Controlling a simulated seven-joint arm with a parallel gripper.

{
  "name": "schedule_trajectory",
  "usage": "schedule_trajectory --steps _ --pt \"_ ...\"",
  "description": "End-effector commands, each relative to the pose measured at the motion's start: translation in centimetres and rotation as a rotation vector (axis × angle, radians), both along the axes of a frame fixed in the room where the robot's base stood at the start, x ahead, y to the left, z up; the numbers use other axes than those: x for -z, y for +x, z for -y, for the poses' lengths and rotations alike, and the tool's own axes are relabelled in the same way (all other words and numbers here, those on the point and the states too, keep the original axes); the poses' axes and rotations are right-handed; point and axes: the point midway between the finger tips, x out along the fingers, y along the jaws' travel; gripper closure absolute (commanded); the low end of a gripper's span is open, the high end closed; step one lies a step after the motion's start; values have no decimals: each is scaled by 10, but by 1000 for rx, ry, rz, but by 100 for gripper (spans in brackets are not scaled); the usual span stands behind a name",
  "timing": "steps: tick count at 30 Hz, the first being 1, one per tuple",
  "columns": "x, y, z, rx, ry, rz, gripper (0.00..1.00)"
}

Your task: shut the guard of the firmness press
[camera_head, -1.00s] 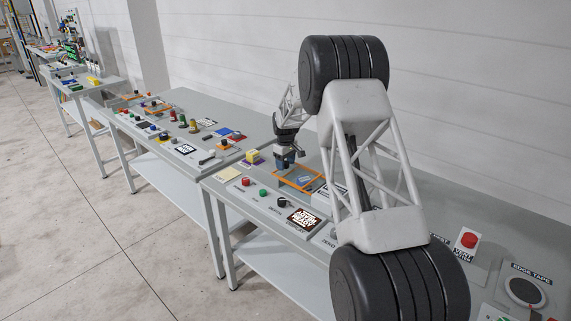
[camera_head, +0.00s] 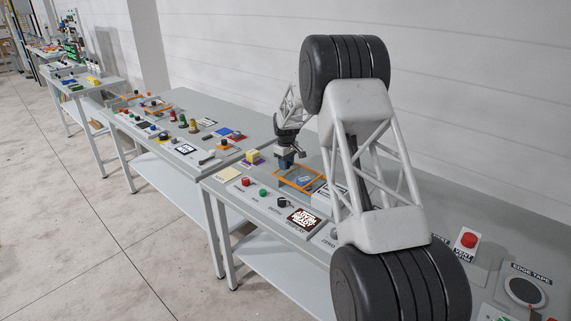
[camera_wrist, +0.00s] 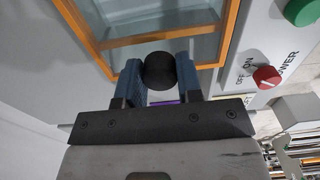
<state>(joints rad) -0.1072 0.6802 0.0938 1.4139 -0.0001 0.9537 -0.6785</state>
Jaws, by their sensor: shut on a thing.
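The guard of the press shows as an orange-framed clear panel (camera_head: 300,188) on the near bench, just right of my gripper (camera_head: 285,162). In the wrist view the orange frame (camera_wrist: 160,38) lies beyond my fingertips, with see-through panes inside it. A round black knob (camera_wrist: 159,73) sits between my two blue fingers (camera_wrist: 160,80), which are shut on it. The knob is close against the frame's edge. How far the guard is tilted is hard to tell. What lies beneath it is blurred.
In the wrist view, a red knob (camera_wrist: 267,77) and green button (camera_wrist: 301,11) lie right.

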Motion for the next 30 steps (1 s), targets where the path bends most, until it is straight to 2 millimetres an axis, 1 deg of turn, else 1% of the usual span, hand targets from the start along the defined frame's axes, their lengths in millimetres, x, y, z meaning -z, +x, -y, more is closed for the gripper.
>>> schedule_trajectory --steps 9,12,23,24,28,30 --pt "-2 -22 24 1 1 1 100" --pt "-1 -28 29 0 0 0 100" --pt "0 -32 32 1 -1 -2 100" --pt "0 -32 32 1 0 -3 62" --pt "0 -31 31 1 -1 -2 42" --pt "0 -31 31 1 0 -1 41"
